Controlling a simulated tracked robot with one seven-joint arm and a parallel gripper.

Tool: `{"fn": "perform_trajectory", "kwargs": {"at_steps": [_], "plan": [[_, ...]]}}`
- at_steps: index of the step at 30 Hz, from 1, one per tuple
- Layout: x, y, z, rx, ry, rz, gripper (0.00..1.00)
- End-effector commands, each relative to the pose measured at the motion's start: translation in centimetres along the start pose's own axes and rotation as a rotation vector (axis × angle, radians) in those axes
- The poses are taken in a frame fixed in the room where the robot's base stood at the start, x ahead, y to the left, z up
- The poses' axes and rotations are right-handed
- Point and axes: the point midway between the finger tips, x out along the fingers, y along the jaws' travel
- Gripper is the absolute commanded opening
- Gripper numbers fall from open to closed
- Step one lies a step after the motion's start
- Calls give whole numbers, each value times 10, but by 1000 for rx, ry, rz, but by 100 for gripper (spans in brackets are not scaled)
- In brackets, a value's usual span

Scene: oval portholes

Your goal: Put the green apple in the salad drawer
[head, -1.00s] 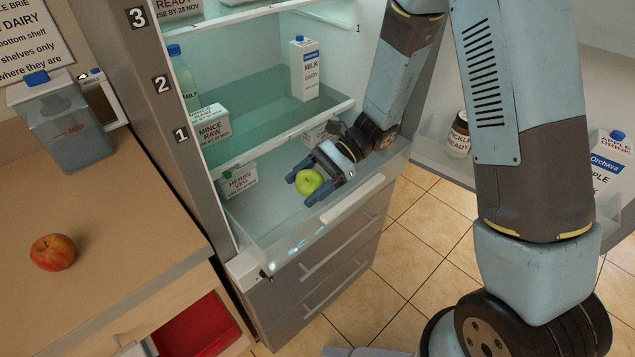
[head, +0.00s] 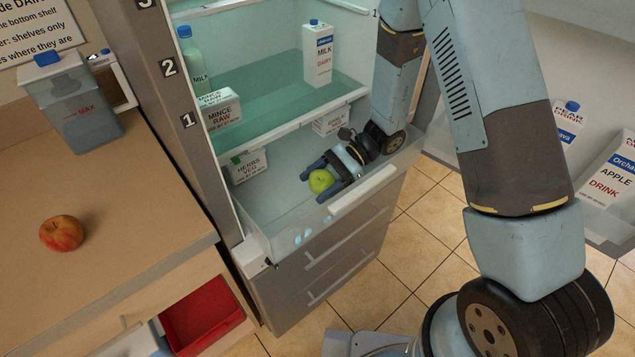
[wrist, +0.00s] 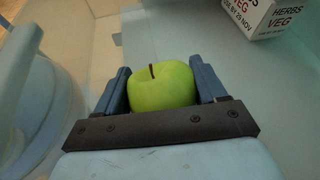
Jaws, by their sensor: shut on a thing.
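The green apple (head: 320,181) is held between the two blue fingers of my gripper (head: 316,184). In the wrist view the apple (wrist: 161,87) sits stem up, with a finger on each side. My gripper is low in the fridge, over the clear-walled bottom bin (head: 285,215), which appears to be the salad drawer. It is behind the bin's white front handle (head: 363,190). A herbs veg carton (head: 246,165) stands at the bin's left; it also shows in the wrist view (wrist: 262,14). I cannot tell whether the apple touches the bin floor.
A glass shelf (head: 285,128) with a mince carton (head: 219,109) and milk (head: 318,54) is above my gripper. Another carton (head: 330,122) is behind it. A red apple (head: 61,233) lies on the counter at left. The open door (head: 595,235) with drink cartons is at right.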

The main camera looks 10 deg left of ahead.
Motion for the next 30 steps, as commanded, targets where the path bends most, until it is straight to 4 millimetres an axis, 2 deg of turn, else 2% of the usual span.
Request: {"fn": "perform_trajectory", "kwargs": {"at_steps": [6, 7, 15, 24, 30], "plan": [[0, 0, -2, 0, -1, -1, 36], [0, 0, -2, 0, 0, -1, 72], [1, 0, -1, 0, 0, 1, 97], [2, 0, 1, -1, 1, 4, 97], [-23, -1, 1, -3, 0, -1, 97]]}}
